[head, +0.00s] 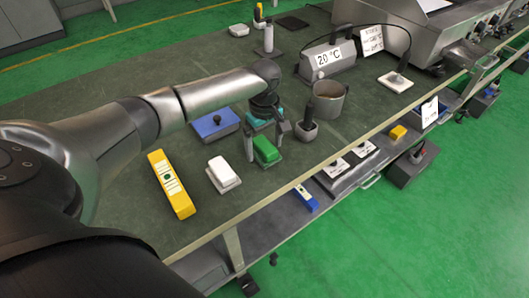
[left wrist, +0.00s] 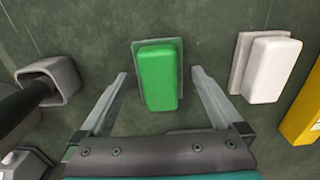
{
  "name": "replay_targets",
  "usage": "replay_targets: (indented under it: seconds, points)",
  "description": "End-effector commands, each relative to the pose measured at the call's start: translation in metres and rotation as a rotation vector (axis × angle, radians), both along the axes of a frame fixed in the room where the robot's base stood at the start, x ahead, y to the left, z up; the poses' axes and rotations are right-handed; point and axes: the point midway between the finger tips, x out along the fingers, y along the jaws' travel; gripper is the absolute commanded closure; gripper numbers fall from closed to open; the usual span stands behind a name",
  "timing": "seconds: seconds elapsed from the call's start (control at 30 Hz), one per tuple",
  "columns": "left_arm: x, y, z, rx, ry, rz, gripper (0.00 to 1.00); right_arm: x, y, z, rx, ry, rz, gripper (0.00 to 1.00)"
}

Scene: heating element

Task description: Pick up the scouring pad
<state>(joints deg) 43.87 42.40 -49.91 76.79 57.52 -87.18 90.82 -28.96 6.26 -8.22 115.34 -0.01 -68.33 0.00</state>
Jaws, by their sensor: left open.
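The green block, which looks like the scouring pad (head: 266,151), lies on the dark green bench top (head: 145,235). In the left wrist view the pad (left wrist: 159,78) sits on a thin grey-green base, upright in the middle of the picture. My left gripper (head: 265,142) is open, pointing down over the pad. In the left wrist view its fingers (left wrist: 159,75) lie on either side of the pad, with a gap on each side and nothing held. The exact height of the fingertips is hard to tell. My right gripper is not in view.
A white pad (head: 223,173) and a yellow bar (head: 172,184) lie left of the green pad. A grey holder with a black handle (head: 306,128) and a metal pot (head: 328,100) stand close on the right. A blue block (head: 214,124) lies behind. The bench's front edge is near.

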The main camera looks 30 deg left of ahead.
Motion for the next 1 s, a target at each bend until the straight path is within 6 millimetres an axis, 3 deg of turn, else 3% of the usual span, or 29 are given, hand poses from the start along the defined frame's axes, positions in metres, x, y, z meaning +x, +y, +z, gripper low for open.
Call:
replay_targets:
  seconds: [0.33, 1.0]
  points:
    - [0.0001, -0.0002, -0.0016, 0.000, 0.000, 0.000, 0.02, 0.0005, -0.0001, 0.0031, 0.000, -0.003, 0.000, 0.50]
    - [0.0001, -0.0001, -0.0017, 0.000, 0.000, 0.000, 0.78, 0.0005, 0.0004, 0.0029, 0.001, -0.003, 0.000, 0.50]
